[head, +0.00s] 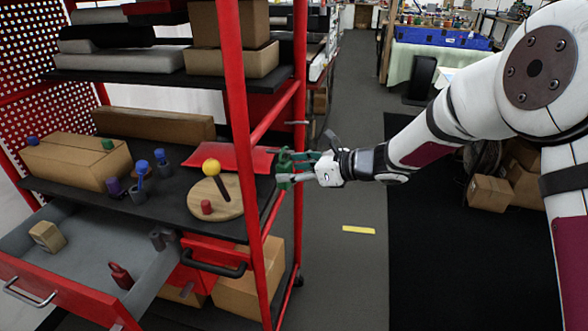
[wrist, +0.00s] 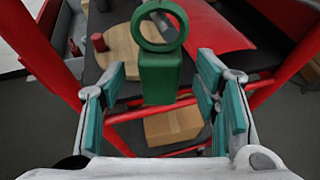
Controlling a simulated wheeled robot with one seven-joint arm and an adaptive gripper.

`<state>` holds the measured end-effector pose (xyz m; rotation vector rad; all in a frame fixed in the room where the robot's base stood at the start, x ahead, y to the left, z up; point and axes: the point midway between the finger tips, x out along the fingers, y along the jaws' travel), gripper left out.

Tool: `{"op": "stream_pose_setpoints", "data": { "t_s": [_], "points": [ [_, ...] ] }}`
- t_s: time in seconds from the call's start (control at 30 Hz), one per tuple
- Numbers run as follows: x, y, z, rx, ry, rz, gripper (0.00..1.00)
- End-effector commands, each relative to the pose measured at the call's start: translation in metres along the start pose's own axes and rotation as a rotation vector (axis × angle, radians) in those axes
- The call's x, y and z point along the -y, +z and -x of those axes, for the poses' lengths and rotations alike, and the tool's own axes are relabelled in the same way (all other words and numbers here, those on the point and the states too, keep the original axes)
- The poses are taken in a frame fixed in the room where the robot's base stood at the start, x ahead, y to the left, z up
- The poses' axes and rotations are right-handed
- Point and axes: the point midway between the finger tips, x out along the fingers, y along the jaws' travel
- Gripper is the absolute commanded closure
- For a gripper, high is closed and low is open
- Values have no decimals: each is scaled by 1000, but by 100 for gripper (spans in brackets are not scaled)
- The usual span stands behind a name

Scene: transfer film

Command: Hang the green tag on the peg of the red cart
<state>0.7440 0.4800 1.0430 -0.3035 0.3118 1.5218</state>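The green tag (wrist: 161,78) is a dark green block with a ring at its top. It stands upright in the wrist view between my gripper's teal fingers, with gaps on both sides. My gripper (wrist: 164,95) is open around it, not visibly touching it. A short grey peg (head: 297,122) juts from the post, above the gripper. A grey shape shows through the ring; whether it is a peg I cannot tell.
The shelf beside my gripper holds a red pouch (head: 228,157), a round wooden board (head: 202,203), a red cylinder (head: 206,207) and a yellow-knobbed tool (head: 211,168). An open drawer (head: 85,267) juts out below. The aisle floor (head: 350,205) to the right is clear.

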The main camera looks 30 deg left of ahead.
Motion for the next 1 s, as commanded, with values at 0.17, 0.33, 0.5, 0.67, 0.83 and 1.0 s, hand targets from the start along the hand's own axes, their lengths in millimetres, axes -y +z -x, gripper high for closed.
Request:
{"op": "stream_pose_setpoints", "data": {
  "t_s": [0.17, 0.33, 0.5, 0.67, 0.83, 1.0],
  "points": [
    [1, 1, 5, 1, -1, 1, 44],
    [1, 1, 29, 1, -4, 1, 44],
    [1, 0, 65, 0, -5, -1, 44],
    [1, 1, 94, 1, -3, 0, 44],
    [0, 0, 113, 1, -1, 1, 44],
    [0, 0, 120, 0, 0, 0, 44]
  ]
}}
